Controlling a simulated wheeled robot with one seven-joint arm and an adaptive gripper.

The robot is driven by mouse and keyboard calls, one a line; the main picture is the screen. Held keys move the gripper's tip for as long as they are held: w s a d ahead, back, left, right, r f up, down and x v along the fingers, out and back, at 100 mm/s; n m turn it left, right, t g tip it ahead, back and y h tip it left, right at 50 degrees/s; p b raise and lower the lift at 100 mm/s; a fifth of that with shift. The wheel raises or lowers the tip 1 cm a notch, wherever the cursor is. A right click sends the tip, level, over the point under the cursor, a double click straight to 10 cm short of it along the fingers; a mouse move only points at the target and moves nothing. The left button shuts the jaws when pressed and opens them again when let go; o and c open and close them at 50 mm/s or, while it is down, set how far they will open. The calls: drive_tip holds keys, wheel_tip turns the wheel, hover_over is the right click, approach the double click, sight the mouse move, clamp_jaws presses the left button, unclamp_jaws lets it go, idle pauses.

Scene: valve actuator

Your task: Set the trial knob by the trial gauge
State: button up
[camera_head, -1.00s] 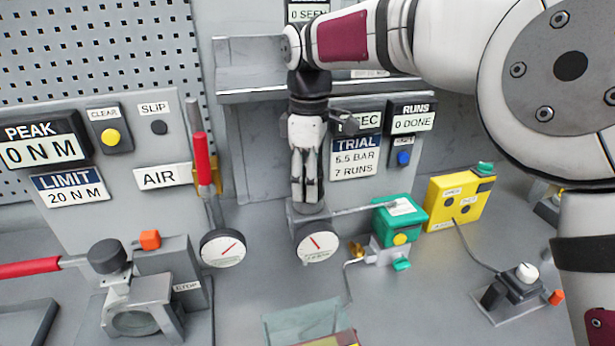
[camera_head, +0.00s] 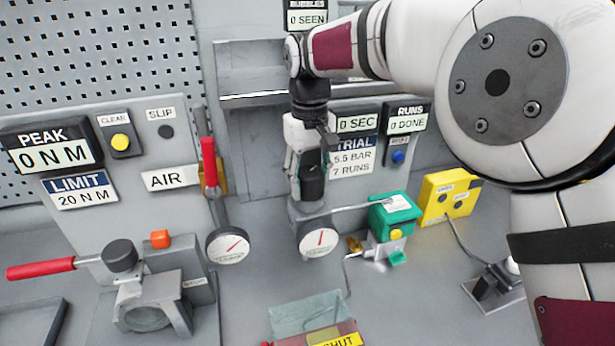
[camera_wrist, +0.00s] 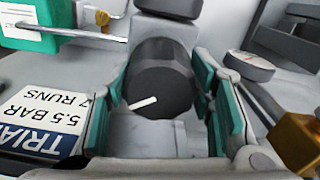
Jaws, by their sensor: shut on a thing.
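The trial knob (camera_wrist: 163,82) is a dark grey cylinder with a white pointer mark, seen in the wrist view between my green-padded fingers. My gripper (camera_wrist: 165,95) is shut on it, one finger on each side. In the head view my gripper (camera_head: 309,188) points down behind the trial gauge (camera_head: 318,242) and hides most of the knob. The trial gauge has a white face and a red needle standing nearly upright; its numbers are too small to read. The trial sign (camera_head: 353,160) reads 5.5 BAR, 7 RUNS.
A second gauge (camera_head: 228,246) and a red-handled lever (camera_head: 209,162) stand to the left. A green box (camera_head: 395,214) and yellow box (camera_head: 449,196) stand to the right. A clear cover (camera_head: 305,314) lies in front. The timer (camera_head: 356,123) reads 0 SEC.

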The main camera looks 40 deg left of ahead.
sight(309, 171)
drive_tip(key=shift+m, duration=1)
drive_tip(key=o, duration=1.2)
drive_tip(key=shift+c, duration=0.2)
drive_tip(key=shift+r, duration=0.15)
wheel_tip(309, 171, up, 11)
drive_tip(key=shift+r, duration=0.4)
